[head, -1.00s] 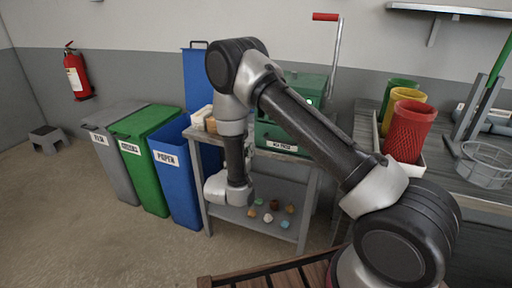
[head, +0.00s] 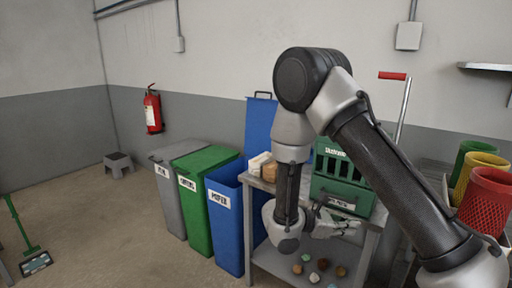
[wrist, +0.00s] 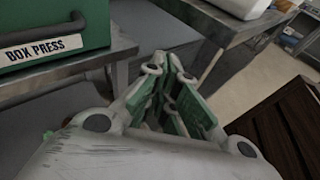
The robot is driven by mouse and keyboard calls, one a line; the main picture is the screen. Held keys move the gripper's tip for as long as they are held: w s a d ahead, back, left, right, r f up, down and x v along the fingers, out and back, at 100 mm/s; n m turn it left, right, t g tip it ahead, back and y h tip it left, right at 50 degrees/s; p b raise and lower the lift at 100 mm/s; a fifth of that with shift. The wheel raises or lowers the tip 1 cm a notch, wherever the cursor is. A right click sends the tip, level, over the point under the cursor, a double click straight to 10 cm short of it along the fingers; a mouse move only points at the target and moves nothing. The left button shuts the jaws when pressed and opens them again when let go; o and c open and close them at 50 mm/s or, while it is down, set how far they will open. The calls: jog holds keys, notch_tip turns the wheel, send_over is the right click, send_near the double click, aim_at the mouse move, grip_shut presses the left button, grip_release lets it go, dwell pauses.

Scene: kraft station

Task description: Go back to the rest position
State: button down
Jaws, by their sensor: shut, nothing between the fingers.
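My gripper (head: 352,226) is in front of the metal stand, at the height of its upper shelf in the head view. In the wrist view my gripper (wrist: 168,62) has its green-padded fingers close together with nothing seen between them. My arm is bent, its elbow high and its forearm hanging down beside the blue bin.
The green box press (head: 345,190) stands on the metal stand (head: 270,262); several small coloured pieces (head: 318,264) lie on its lower shelf. Grey (head: 165,205), green (head: 193,222) and blue (head: 224,240) bins are at left. Mesh cups (head: 488,200) are at right.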

jog(key=s+d+r+m+t+y, duration=0.1)
jog(key=s+d+r+m+y, duration=0.2)
jog(key=s+r+m+y, duration=0.4)
jog(key=s+d+r+m+t+y, duration=0.1)
jog(key=s+d+r+m+y, duration=0.3)
jog(key=s+r+m+y, duration=0.3)
jog(key=s+r+m, duration=0.5)
jog(key=s+r, duration=0.2)
jog(key=r, duration=0.3)
jog(key=shift+d+r, duration=0.3)
jog(key=shift+r, duration=0.1)
jog(key=c, duration=2.2)
grip_release()
jog(key=shift+s, duration=0.1)
